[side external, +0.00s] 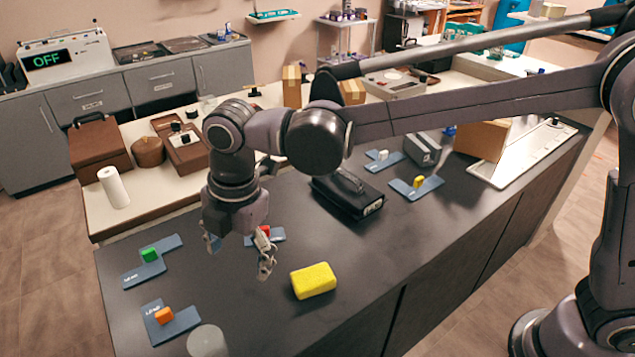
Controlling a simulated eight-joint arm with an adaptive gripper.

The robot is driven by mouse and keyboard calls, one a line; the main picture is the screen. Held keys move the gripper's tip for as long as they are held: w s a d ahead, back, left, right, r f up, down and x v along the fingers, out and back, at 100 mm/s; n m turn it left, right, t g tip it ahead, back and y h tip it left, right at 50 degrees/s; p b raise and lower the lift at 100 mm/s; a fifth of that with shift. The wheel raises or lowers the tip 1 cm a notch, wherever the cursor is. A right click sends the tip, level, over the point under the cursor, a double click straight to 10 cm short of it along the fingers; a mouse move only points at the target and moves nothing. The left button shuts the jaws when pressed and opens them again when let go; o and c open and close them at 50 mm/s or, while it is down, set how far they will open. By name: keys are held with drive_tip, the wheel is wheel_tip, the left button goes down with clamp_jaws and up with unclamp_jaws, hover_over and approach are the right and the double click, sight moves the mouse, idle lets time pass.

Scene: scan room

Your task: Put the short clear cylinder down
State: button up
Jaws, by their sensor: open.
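A short greyish, see-through cylinder (207,342) stands on the dark counter at the bottom edge of the side external view, partly cut off by the frame. My gripper (239,256) hangs over the counter, pointing down, with its fingers spread apart. Nothing shows between the fingers. The gripper is above and to the right of the cylinder in the picture, apart from it. How high the fingertips are over the counter is hard to tell.
A yellow sponge-like block (313,281) lies right of my gripper. Blue-grey plates hold a green block (149,254), an orange block (164,315), a red block (264,231) and a yellow block (418,182). A black case (347,192) lies behind. The counter's (370,262) front right is clear.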

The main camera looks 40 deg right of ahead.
drive_tip(key=s+d+r+m+t, duration=0.1)
drive_tip(key=d+r+m+t, duration=0.25)
drive_tip(key=d+m, duration=1.05)
drive_tip(key=s+d+f+m+t, duration=0.1)
drive_tip(key=s+d+m, duration=0.2)
drive_tip(key=d, duration=0.3)
drive_tip(key=s+d+f+m, duration=0.1)
drive_tip(key=s+d+m, duration=0.2)
drive_tip(key=d, duration=0.4)
drive_tip(key=s+d+f+m+t+h, duration=0.1)
drive_tip(key=s+d+m, duration=0.2)
drive_tip(key=d, duration=0.4)
drive_tip(key=shift+m+t, duration=0.3)
drive_tip(key=shift+t, duration=0.05)
